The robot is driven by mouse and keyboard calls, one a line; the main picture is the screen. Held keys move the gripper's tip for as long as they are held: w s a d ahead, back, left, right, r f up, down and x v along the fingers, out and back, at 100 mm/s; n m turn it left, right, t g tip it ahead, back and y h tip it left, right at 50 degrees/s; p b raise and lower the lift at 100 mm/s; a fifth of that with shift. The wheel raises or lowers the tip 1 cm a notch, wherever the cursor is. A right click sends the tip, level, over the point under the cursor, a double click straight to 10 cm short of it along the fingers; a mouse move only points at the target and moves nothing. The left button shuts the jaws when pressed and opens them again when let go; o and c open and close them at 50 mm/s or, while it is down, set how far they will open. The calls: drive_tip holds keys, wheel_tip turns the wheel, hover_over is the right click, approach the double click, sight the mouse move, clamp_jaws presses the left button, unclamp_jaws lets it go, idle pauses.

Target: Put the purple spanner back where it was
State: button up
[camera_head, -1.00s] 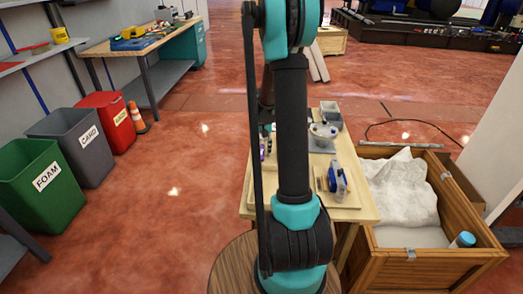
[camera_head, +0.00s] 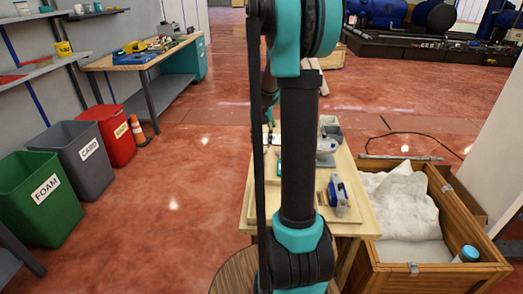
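I cannot make out the purple spanner; my own arm covers much of the small wooden table (camera_head: 361,212). The far end of my arm reaches down over the table's left rear part. My gripper (camera_head: 270,136) is tiny there and partly hidden behind my arm links. Whether it is open, shut or holding something does not show. A blue and white device (camera_head: 338,192) sits on the table's right side. A grey and white item (camera_head: 327,148) stands behind it.
A wooden crate (camera_head: 432,276) with white sheeting and a blue-capped bottle (camera_head: 466,255) stands right of the table. Green (camera_head: 40,200), grey (camera_head: 78,158) and red (camera_head: 110,132) bins line the left, near an orange cone (camera_head: 137,130). Red floor between is clear.

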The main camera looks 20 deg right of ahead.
drive_tip(key=s+a+f+n+t, duration=0.1)
drive_tip(key=s+a+f, duration=0.1)
drive_tip(key=s, duration=0.6)
drive_tip(key=s+a+f+n+t, duration=0.1)
drive_tip(key=s+a, duration=0.3)
drive_tip(key=s, duration=0.4)
drive_tip(key=s+a+f+n+t, duration=0.2)
drive_tip(key=s+a+f, duration=0.1)
drive_tip(key=s, duration=0.5)
drive_tip(key=shift+s+a+n, duration=0.15)
drive_tip(key=shift+a+n, duration=0.15)
drive_tip(key=shift+a, duration=0.15)
